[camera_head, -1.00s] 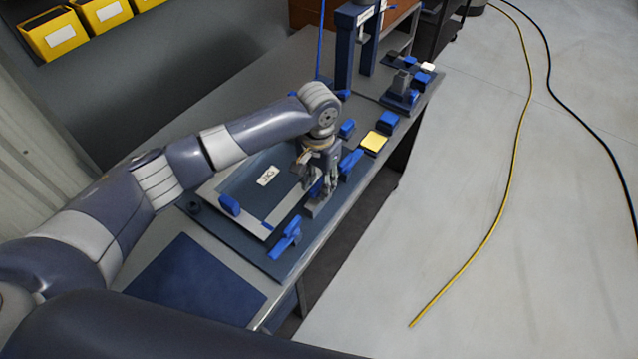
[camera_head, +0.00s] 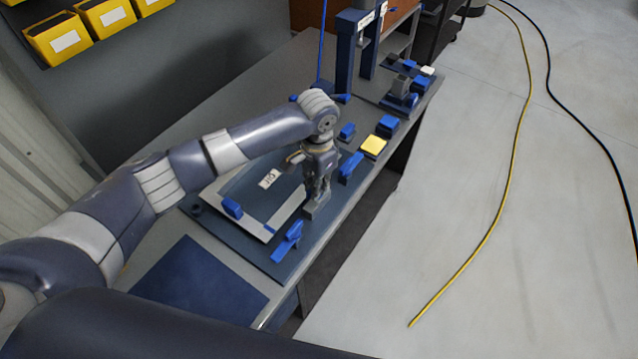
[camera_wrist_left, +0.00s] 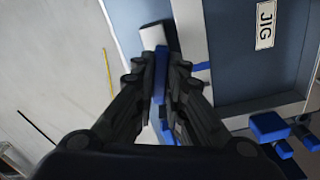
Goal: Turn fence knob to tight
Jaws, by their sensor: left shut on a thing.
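My left gripper (camera_head: 318,194) is down at the right side of the jig plate (camera_head: 255,236). Its fingers also show in the left wrist view (camera_wrist_left: 161,95), closed on the two sides of a narrow blue knob (camera_wrist_left: 161,72). I take this as the fence knob; it sits beside a grey block (camera_wrist_left: 153,36). In the head view the fingers mostly hide the knob, while the grey block (camera_head: 314,210) shows below them. The knob's turn angle and any tight marking cannot be read. My right gripper is not in view.
Blue clamps stand near the grip, one in front (camera_head: 287,241) and one behind (camera_head: 350,167). A yellow-topped block (camera_head: 373,146) and a blue press frame (camera_head: 346,50) are farther back. A dark blue mat (camera_head: 195,285) lies at the bench's front.

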